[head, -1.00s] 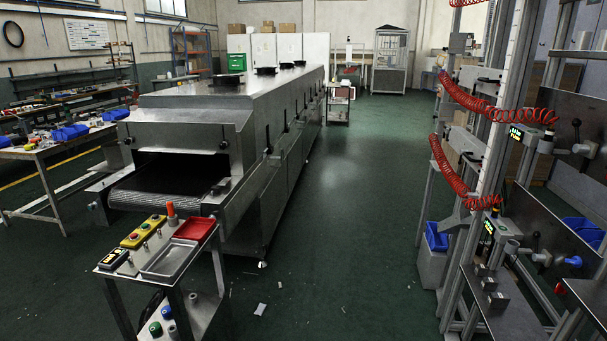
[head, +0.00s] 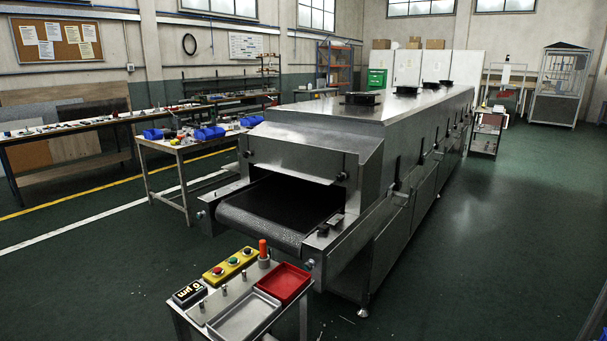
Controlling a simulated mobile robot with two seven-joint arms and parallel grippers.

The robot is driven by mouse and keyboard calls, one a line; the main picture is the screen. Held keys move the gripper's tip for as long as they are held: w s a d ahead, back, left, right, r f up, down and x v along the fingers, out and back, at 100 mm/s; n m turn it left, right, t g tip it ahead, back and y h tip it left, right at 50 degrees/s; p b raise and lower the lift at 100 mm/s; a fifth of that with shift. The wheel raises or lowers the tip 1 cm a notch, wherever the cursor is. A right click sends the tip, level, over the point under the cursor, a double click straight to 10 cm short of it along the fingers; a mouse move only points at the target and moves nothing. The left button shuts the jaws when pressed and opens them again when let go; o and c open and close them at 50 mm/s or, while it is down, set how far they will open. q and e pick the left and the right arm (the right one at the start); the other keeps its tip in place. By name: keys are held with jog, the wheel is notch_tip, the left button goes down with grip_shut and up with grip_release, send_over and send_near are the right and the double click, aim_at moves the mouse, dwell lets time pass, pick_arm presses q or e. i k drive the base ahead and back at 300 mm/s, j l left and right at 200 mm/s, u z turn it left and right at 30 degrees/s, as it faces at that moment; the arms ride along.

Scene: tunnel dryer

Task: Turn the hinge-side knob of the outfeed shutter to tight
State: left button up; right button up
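The steel tunnel dryer (head: 400,150) stands at centre right, its open end facing me. A dark mesh belt (head: 265,212) comes out of the opening under a sloped metal hood (head: 300,150). One small dark knob (head: 341,177) shows at the right side of the hood front and another knob (head: 247,154) at its left side. I cannot tell which is the hinge-side one, how tight either is, or whether this end is the outfeed. Neither of my grippers is in view.
A workbench with blue bins (head: 209,133) is left of the dryer. The green floor at right is clear.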

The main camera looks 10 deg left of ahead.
aim_at(340, 177)
jog(key=i+l+u, duration=0.25)
jog(key=u, duration=0.15)
jog(key=i+l+u, duration=0.45)
jog(key=l+u, duration=0.3)
jog(key=i+l+u, duration=0.15)
jog(key=l+u, duration=0.25)
jog(key=j, duration=0.1)
